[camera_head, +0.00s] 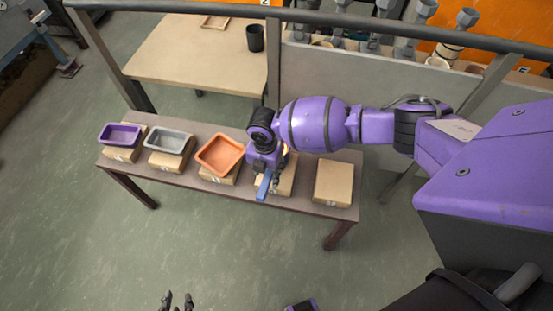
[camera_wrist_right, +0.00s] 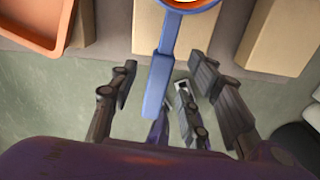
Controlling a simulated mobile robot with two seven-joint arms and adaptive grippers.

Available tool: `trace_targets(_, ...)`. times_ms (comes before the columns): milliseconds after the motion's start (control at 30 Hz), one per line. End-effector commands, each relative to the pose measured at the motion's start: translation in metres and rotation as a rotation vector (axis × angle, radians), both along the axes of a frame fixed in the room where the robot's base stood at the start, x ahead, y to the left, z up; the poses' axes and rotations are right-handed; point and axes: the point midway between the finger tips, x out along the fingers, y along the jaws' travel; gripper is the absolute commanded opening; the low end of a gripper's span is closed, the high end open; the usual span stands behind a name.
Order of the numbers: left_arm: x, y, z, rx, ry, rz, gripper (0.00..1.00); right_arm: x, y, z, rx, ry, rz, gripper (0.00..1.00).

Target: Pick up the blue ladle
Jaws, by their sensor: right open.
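The blue ladle's handle (camera_head: 263,188) sticks out past the front edge of the bench in the head view. In the right wrist view the ladle (camera_wrist_right: 160,82) points its handle toward me, and its bowl is cut off at the top. The bowl lies over a tan block (camera_wrist_right: 145,30). My right gripper (camera_head: 272,180) is over the handle and hides most of the bowl. In the wrist view its fingers (camera_wrist_right: 166,85) are open on either side of the handle, with gaps. My left gripper (camera_head: 177,301) shows only its fingertips at the bottom edge, apart and empty.
On the narrow bench (camera_head: 222,192), purple (camera_head: 121,135), grey (camera_head: 168,141) and orange (camera_head: 219,155) trays rest on tan blocks. The orange tray is close left of my right gripper. A bare block (camera_head: 333,183) stands to the right. A rail (camera_head: 330,18) runs behind.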

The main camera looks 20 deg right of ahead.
Motion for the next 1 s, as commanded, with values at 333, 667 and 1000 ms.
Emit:
trace_targets(333,-0.001,0.0,-0.002,0.001,0.001,0.001,0.23,0.0,-0.002,-0.048,0.001,0.002,-0.003,0.44)
trace_targets(667,0.0,0.001,-0.002,0.001,0.0,0.002,0.23,0.001,-0.003,-0.055,0.002,-0.001,-0.002,0.44)
trace_targets(1000,0.0,0.001,-0.002,0.002,0.0,0.003,0.23,0.0,-0.003,-0.055,0.002,-0.001,-0.002,0.0)
